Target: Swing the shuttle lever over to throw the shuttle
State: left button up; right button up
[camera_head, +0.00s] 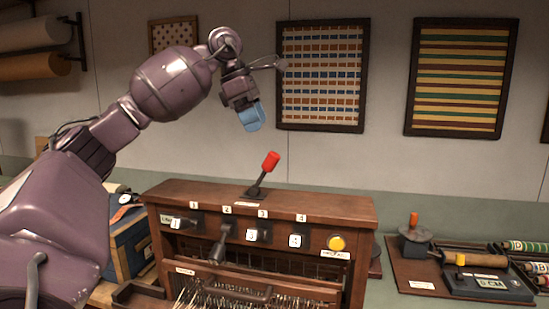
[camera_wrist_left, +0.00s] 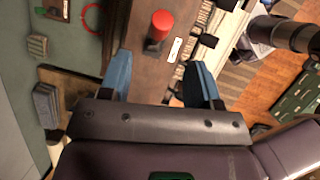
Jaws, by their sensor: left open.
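The shuttle lever, a black stick with a red knob (camera_head: 270,161), rises from the top of the dark wooden loom box (camera_head: 335,208) and leans to the right in the head view. My left gripper (camera_head: 251,117) hangs above and slightly left of the knob, its blue fingers pointing down and apart from it. In the left wrist view the red knob (camera_wrist_left: 162,22) shows beyond the two blue fingers, between their lines. The left gripper (camera_wrist_left: 160,75) is open and empty there. My right gripper is not in view.
The box front carries numbered controls, a yellow button (camera_head: 336,243) and a lower handle (camera_head: 237,291). A blue crate (camera_head: 130,240) stands at left. A board (camera_head: 405,272) with tools lies on the counter at right. Framed textiles (camera_head: 322,75) hang on the wall behind.

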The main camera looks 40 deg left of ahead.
aim_at(272, 159)
pick_arm(q)
jog(key=x, duration=1)
jog(key=shift+f, duration=0.2)
grip_shut()
